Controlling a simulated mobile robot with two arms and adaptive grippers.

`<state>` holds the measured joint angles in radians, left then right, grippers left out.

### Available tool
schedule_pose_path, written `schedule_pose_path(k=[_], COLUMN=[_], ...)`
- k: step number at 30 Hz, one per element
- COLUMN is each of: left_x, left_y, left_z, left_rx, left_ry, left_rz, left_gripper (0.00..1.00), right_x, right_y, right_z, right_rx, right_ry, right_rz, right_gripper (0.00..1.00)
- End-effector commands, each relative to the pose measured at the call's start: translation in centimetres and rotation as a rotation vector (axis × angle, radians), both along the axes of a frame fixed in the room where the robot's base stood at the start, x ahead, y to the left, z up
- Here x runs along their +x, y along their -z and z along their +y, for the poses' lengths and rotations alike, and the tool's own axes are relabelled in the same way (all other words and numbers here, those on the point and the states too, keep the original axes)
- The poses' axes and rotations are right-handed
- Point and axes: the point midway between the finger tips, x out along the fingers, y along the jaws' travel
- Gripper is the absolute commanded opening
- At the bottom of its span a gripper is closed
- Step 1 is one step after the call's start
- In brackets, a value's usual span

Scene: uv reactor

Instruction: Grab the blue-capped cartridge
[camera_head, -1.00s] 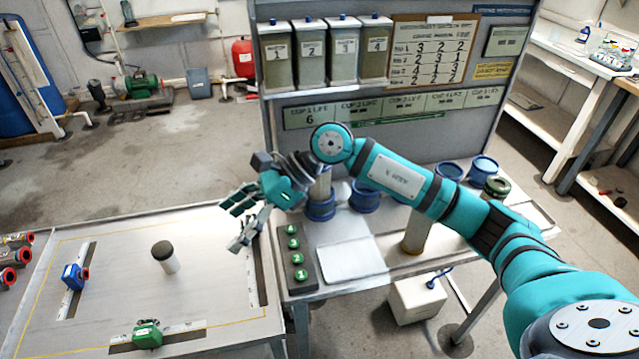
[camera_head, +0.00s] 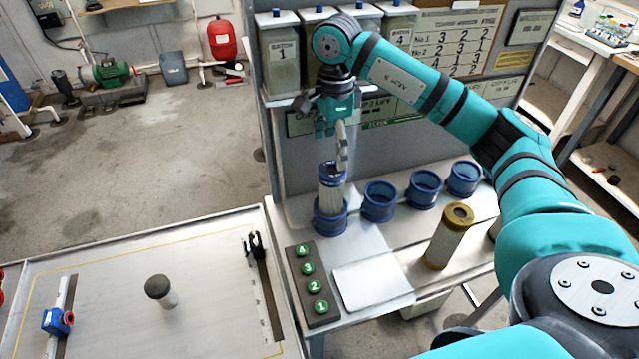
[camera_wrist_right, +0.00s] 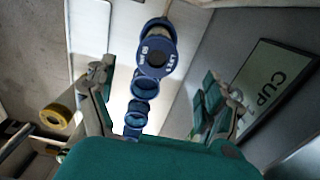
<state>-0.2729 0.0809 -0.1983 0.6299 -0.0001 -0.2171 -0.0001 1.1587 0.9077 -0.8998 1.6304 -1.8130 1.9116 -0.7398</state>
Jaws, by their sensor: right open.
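The blue-capped cartridge (camera_head: 331,192) stands upright in a blue ring holder (camera_head: 330,222) at the back left of the white bench. It has a pale body and a blue top. My right gripper (camera_head: 335,145) is just above it, pointing down. In the right wrist view, its blue cap (camera_wrist_right: 156,55) has white lettering and lies ahead of the open fingers of my right gripper (camera_wrist_right: 165,100), with nothing between them. The fingers look apart from the cartridge. My left gripper is out of view.
Empty blue rings (camera_head: 379,202) stand to the right along the bench. A tan-capped cartridge (camera_head: 449,236) stands in front of them. A strip of green numbered buttons (camera_head: 311,286) lies at the left. A panel with batch canisters (camera_head: 280,55) rises close behind my gripper.

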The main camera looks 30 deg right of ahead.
Motion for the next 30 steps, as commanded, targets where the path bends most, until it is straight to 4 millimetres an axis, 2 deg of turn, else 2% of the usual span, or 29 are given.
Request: schedule_pose_path(k=[4,9,13,17,20,25,30], left_x=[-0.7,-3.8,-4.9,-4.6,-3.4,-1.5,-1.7], left_y=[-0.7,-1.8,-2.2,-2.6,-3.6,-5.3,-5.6], left_z=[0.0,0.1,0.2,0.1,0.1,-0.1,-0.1], left_rx=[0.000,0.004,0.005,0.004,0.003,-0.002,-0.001], left_ry=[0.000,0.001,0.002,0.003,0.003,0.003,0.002], left_rz=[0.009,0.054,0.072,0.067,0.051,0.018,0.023], left_gripper=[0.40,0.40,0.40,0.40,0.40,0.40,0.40], right_x=[-0.1,-0.2,-0.1,-0.1,-0.1,0.0,0.0], right_y=[1.3,4.3,6.0,6.8,7.7,10.4,11.9], right_z=[-0.2,-0.1,-0.1,0.0,0.1,0.2,0.2], right_rx=[-0.005,-0.004,-0.003,-0.003,-0.002,-0.002,-0.002], right_ry=[0.002,0.001,0.001,0.001,0.001,0.001,0.001], right_rz=[0.007,0.008,0.005,0.003,0.007,0.007,0.003], right_gripper=[0.85,0.85,0.85,0.85,0.85,0.85,0.85])
